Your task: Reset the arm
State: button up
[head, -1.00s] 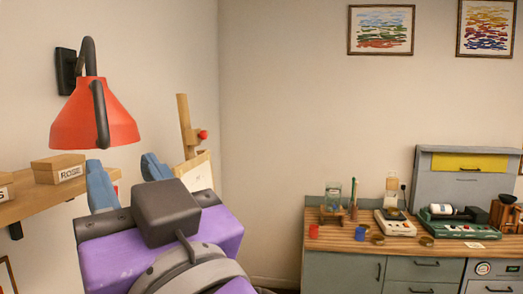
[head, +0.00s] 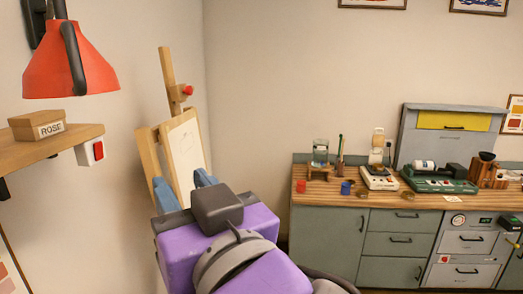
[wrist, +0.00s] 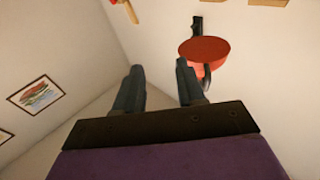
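My gripper (head: 184,190) is at the end of my purple arm, in the lower middle of the head view, in front of the wooden easel. Its two blue fingers stand apart with nothing between them. In the wrist view my gripper (wrist: 158,85) also shows two separate fingers with an empty gap and bare wall beyond. It touches nothing that I can see.
A red lamp (head: 68,65) and a shelf (head: 60,148) with a box labelled ROSE (head: 38,124) are on the left wall. The easel (head: 150,150) stands in the corner. A workbench (head: 335,190) with jars, a scale and a green machine (head: 438,182) is at the right.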

jog(key=w+d+f+m+g+h, duration=0.1)
jog(key=w+d+f+g+h, duration=0.15)
jog(key=d+f, duration=0.4)
jog(key=w+d+f+m+g+h+b, duration=0.1)
jog(key=d+f+m+h, duration=0.2)
jog(key=f, duration=0.7)
jog(key=w+d+f+g+h, duration=0.2)
jog(key=d+f+h, duration=0.25)
jog(key=f, duration=0.45)
jog(key=s+d+f+m+g, duration=0.1)
jog(key=s+d+f+g, duration=0.3)
jog(key=s+f+g, duration=0.2)
jog(key=s+d+f+m+g+h+b, duration=0.1)
jog(key=s+d+f+g, duration=0.4)
jog(key=s+f, duration=0.5)
jog(key=shift+s+d+m+g, duration=0.3)
jog(key=shift+s+m+g, duration=0.15)
jog(key=shift+s, duration=0.65)
jog(key=shift+a, duration=0.15)
